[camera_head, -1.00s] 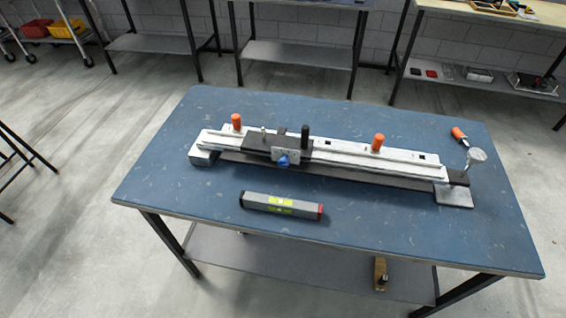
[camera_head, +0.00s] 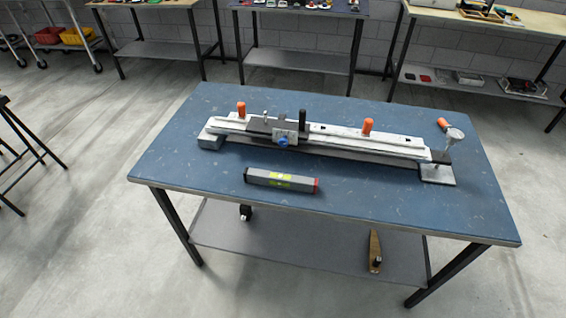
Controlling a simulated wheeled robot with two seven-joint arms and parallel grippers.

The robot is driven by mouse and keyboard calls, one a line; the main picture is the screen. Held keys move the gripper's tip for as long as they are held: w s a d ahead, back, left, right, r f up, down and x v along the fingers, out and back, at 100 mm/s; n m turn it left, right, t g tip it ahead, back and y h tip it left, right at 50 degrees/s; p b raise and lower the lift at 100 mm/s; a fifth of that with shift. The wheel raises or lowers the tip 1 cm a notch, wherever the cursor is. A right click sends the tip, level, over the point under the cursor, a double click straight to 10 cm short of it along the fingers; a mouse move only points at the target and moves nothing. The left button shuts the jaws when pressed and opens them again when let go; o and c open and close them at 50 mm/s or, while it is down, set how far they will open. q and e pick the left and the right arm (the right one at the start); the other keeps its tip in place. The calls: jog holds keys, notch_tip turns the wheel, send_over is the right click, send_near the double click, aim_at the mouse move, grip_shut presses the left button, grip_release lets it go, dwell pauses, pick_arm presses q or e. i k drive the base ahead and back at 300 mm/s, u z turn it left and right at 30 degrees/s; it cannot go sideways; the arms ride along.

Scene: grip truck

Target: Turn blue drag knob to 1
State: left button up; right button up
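The blue drag knob (camera_head: 282,141) is on the front face of a small grey carriage block (camera_head: 292,134). The carriage sits on a long white and dark slider rail (camera_head: 340,141) that lies across the blue table. The knob is too small in view to read any number or setting. Neither of my grippers is in view, and nothing touches the knob.
The blue-topped table (camera_head: 400,205) has clear room at its front. A grey spirit level (camera_head: 281,180) lies in front of the rail. Orange knobs (camera_head: 368,127) stand on the rail, and an orange-handled tool (camera_head: 443,124) lies behind its right end.

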aim_at(283, 143)
jog(key=u, duration=1.3)
jog(key=i, duration=0.6)
jog(key=z, duration=0.6)
